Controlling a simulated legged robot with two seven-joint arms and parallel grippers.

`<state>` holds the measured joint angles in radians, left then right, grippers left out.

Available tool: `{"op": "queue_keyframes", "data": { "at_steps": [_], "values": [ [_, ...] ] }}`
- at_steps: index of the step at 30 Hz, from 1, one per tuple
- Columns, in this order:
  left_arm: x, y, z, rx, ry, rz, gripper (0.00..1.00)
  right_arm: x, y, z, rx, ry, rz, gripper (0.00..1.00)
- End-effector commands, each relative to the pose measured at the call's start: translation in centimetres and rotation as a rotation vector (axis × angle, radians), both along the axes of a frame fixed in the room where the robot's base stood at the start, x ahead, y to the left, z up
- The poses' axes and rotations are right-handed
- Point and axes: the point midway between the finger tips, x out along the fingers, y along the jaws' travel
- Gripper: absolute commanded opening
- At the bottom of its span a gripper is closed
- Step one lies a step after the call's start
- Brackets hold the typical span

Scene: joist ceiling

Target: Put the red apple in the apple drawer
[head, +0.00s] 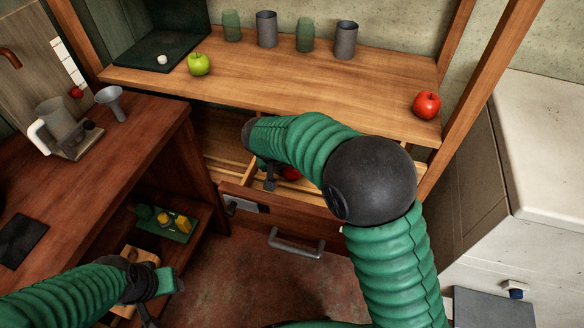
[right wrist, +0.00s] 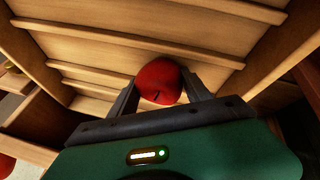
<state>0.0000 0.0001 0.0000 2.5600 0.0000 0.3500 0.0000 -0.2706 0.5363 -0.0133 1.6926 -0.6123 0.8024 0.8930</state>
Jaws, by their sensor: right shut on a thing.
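A red apple (right wrist: 158,82) sits between the two fingers of my right gripper (right wrist: 160,92), which is shut on it. In the head view that apple (head: 291,173) is mostly hidden by my right arm, and the right gripper (head: 273,178) points down into an open wooden drawer (head: 285,211). The drawer has slatted dividers and a metal handle. Slats also show beyond the apple in the right wrist view. A second red apple (head: 427,105) stands on the shelf at the right. My left gripper (head: 158,297) is low at the left, apart from the drawer; its finger opening is unclear.
The wooden shelf (head: 300,85) above the drawer holds a green apple (head: 199,64) and several cups at the back. A dark red counter (head: 150,125) at left carries a jug (head: 60,122) and a funnel (head: 111,101). A white cabinet (head: 550,150) stands right.

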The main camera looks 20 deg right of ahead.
Motion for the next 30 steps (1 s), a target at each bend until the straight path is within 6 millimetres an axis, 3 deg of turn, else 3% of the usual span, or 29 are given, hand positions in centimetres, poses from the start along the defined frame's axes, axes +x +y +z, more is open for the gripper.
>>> {"op": "queue_keyframes", "data": {
  "at_steps": [1, 6, 14, 17, 25, 30],
  "values": [
    [0.0, 0.0, -0.1, 0.0, 0.0, 0.0, 0.45, 0.0, 0.0, -0.1, 0.0, 0.0, 0.0, 0.59],
    [0.0, 0.0, 0.0, 0.0, 0.0, 0.0, 0.45, 0.0, 0.0, -0.1, 0.0, 0.0, 0.0, 0.78],
    [0.0, 0.0, 0.2, 0.0, 0.0, 0.0, 0.45, 0.0, 0.1, 0.3, 0.0, -0.001, 0.0, 0.78],
    [0.0, 0.0, 0.8, 0.0, 0.0, 0.0, 0.45, -0.3, 0.5, 1.8, 0.0, -0.004, 0.001, 0.78],
    [0.0, 0.0, 3.2, 0.0, 0.0, 0.0, 0.45, -2.3, 3.0, 8.0, 0.0, -0.005, 0.003, 0.78],
    [0.0, 0.0, 3.9, 0.0, 0.0, 0.0, 0.45, -3.2, 4.1, 10.3, 0.0, -0.002, 0.002, 0.78]
  ]
}}
